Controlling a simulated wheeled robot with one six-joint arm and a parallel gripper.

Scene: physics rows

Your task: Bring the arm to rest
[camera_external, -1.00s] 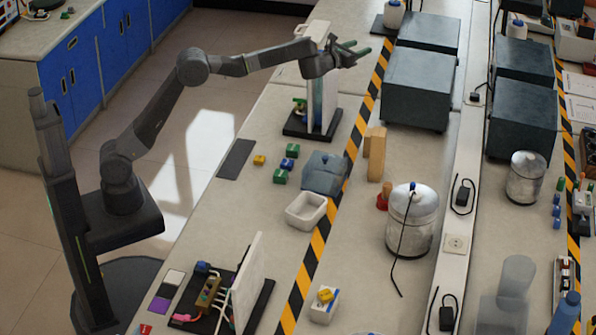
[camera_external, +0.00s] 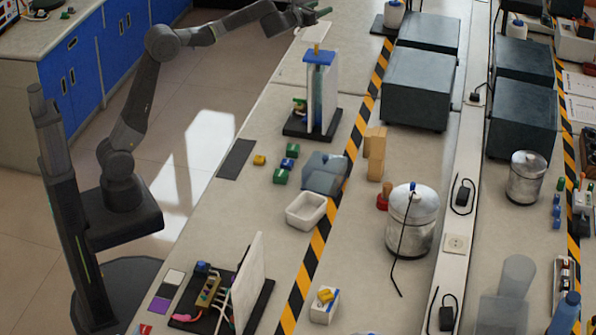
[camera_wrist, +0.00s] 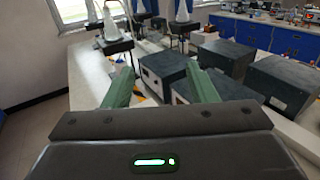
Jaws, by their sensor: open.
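My gripper (camera_external: 318,12) is at the top of the external view, raised above the bench (camera_external: 262,112) and beyond the stand with the blue-topped column (camera_external: 320,85). In the wrist view my gripper (camera_wrist: 160,88) shows two green fingers spread well apart, with nothing between them. My arm reaches up from its base at the left and bends over towards the bench.
Large dark boxes (camera_external: 417,88) stand on the bench to the right of the yellow-black tape. A white tray (camera_external: 306,211), small coloured blocks (camera_external: 281,176) and a metal pot (camera_external: 411,222) sit nearer. The floor (camera_external: 200,150) between my base and the bench is clear.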

